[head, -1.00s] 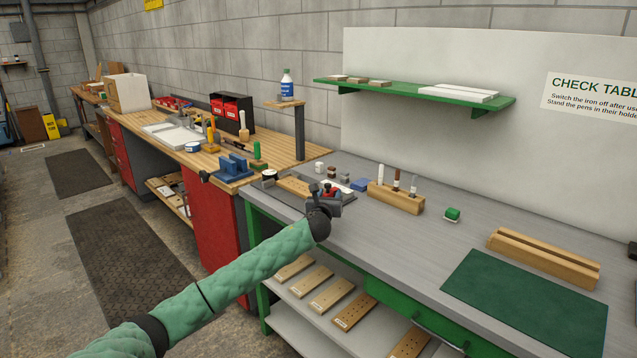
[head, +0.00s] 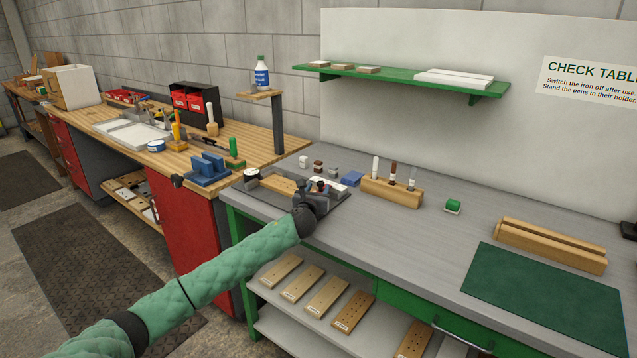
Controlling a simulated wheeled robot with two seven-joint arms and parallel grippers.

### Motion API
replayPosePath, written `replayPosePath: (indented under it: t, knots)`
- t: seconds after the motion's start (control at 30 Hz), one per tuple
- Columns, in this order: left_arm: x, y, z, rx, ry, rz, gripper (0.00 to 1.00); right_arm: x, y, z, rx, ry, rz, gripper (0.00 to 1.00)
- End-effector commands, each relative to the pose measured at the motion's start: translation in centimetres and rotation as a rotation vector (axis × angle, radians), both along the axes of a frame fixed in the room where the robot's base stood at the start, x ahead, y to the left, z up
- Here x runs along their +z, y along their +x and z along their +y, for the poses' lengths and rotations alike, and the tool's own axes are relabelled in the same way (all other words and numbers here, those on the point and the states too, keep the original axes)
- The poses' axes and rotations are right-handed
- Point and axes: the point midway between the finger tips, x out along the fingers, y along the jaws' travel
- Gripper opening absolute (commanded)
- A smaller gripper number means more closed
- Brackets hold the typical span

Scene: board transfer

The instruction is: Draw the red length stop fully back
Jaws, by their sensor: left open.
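A dark fixture (head: 335,207) sits at the left end of the grey check table, with a pale wooden board (head: 277,184) lying in it. A small red part (head: 321,184), which looks like the length stop, shows at the fixture's right part, close by my gripper. My left gripper (head: 314,188) is open over the right part of the fixture, at the red part. The gripper hides much of that area, and I cannot tell whether its fingers touch the red part or stand around it. My right gripper is out of view.
A green-topped item (head: 453,206), a slotted wooden block (head: 550,246) and a green mat (head: 542,295) lie farther right. The table's middle is clear.

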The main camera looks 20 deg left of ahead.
Motion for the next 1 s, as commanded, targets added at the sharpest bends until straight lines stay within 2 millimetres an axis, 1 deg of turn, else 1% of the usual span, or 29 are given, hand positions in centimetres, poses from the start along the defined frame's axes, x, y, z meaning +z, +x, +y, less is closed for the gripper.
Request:
replayPosePath:
  t: [0.03,0.13,0.3,0.47,0.7,0.77,0.8,0.93,1.0]
  knots:
    - [0.1,0.8,0.1,0.002,-0.001,0.001,0.45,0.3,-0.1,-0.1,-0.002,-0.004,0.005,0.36]
    - [0.1,2.2,0.1,0.001,-0.001,0.001,0.45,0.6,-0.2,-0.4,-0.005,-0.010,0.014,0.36]
    - [0.0,3.9,0.2,0.001,0.000,0.000,0.45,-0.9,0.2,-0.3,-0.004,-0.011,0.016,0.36]
    - [0.0,4.5,0.3,0.001,0.001,0.000,0.45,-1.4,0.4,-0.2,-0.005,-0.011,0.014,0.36]
    - [-0.1,4.6,0.3,0.001,0.001,0.000,0.45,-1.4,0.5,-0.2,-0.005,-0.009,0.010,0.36]
    - [-0.1,4.6,0.3,0.001,0.001,0.000,0.33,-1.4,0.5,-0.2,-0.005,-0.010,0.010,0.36]
    - [-0.1,4.6,0.3,0.001,0.001,0.000,0.26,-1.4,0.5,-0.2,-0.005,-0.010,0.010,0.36]
    - [-0.1,4.6,0.3,0.001,0.001,0.000,0.00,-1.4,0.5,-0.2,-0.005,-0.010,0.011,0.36]
    - [-0.1,4.6,0.3,0.001,0.001,0.000,0.00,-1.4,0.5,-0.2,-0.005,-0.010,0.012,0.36]
